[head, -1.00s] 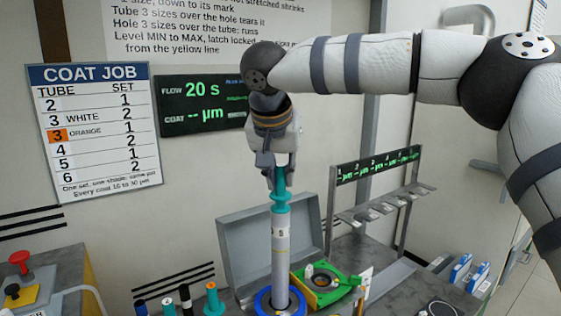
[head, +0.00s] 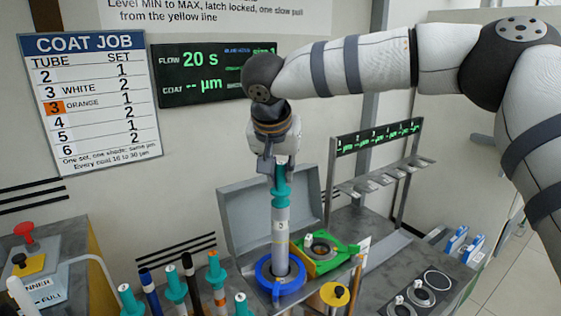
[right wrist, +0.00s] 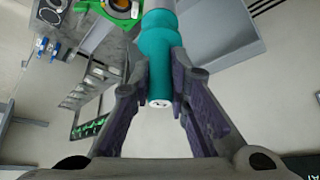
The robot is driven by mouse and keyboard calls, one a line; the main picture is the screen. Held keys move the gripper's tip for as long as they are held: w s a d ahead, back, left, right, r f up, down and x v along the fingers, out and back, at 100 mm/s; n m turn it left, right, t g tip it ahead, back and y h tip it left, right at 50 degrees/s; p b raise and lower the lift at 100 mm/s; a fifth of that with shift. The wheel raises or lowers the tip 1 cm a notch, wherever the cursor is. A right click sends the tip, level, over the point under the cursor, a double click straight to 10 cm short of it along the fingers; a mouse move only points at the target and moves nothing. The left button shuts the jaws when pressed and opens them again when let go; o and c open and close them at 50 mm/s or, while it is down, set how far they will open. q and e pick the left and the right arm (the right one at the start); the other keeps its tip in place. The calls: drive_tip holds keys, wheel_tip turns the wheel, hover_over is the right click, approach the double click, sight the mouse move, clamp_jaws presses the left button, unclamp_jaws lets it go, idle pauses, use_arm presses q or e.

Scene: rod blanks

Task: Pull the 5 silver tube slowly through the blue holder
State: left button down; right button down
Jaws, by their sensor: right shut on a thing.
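The silver tube (head: 281,232) stands upright in the head view, with a teal end piece (head: 281,187) on top. Its lower end goes down inside the ring of the blue holder (head: 263,279), where it is hidden. A small dark mark on the tube is too small to read. My right gripper (head: 279,168) is above the holder, pointing down, shut on the teal end piece. The right wrist view shows the teal end piece (right wrist: 160,50) between the two fingers. My left gripper is not in view.
Several teal-ended rods (head: 217,275) stand at front left. An open grey lid (head: 240,215) is behind the tube. A hook rack (head: 372,205) stands behind to the right.

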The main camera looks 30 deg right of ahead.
sight(280, 190)
drive_tip(key=shift+f, duration=3.6)
drive_tip(key=shift+f+b, duration=0.45)
drive_tip(key=shift+f, duration=4)
drive_tip(key=shift+r, duration=0.1)
drive_tip(key=shift+r+p, duration=0.45)
drive_tip(key=shift+r, duration=4.9)
drive_tip(key=shift+r, duration=5.5)
